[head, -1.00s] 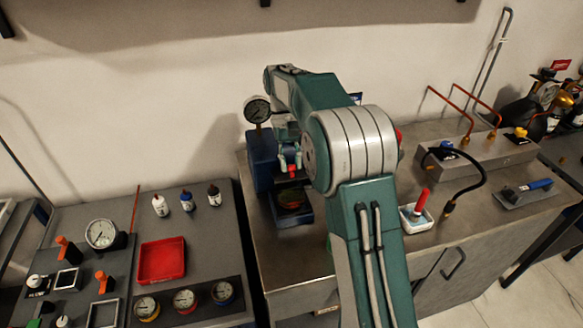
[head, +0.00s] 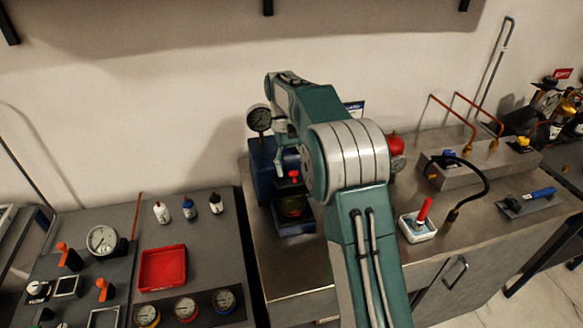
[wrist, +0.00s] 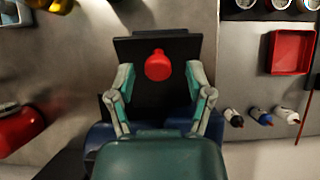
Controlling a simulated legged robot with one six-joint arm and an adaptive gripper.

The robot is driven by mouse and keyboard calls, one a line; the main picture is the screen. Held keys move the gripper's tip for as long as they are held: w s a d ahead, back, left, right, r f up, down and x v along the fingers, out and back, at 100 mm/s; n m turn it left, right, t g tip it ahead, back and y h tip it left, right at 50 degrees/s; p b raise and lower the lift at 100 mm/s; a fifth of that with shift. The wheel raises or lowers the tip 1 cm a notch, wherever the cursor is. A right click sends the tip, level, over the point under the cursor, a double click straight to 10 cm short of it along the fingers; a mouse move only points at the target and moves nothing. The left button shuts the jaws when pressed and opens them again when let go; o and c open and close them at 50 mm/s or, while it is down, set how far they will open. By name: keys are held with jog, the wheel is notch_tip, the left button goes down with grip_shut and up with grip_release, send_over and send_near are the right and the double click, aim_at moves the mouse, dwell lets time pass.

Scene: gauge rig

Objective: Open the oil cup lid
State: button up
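A blue gauge device (head: 262,165) stands at the back left of the metal bench, partly behind my arm. In the wrist view the red knob (wrist: 157,66) stands over a dark square plate (wrist: 185,47). My gripper (wrist: 160,72) is open, with one finger on each side of the knob and gaps between. I cannot tell the height of the fingers against the knob. The oil cup lid cannot be clearly made out; the knob may belong to it.
A round gauge (head: 259,119) rises from the device. A red cylinder (head: 395,146) stands right of my arm. A white box with a red handle (head: 418,224) sits farther right. The left bench holds a red tray (head: 162,268) and several small bottles.

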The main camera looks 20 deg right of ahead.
aim_at(296, 185)
dwell(0.4)
jog(key=shift+s+f+t, duration=0.2)
jog(key=shift+s+t, duration=0.3)
jog(key=shift+t, duration=0.1)
jog(key=shift+s+f+t, duration=0.55)
jog(key=shift+t, duration=0.25)
jog(key=shift+s+f+t, duration=0.45)
jog(key=shift+f+t, duration=0.2)
jog(key=shift+t, duration=0.25)
jog(key=shift+s+f+t, duration=0.4)
jog(key=shift+f+t, duration=0.25)
jog(key=shift+t, duration=0.25)
notch_tip(296, 185, up, 11)
jog(key=s+t, duration=0.5)
jog(key=s, duration=2)
jog(key=shift+f+t, duration=0.3)
jog(key=shift+f, duration=0.05)
jog(key=shift+f, duration=0.1)
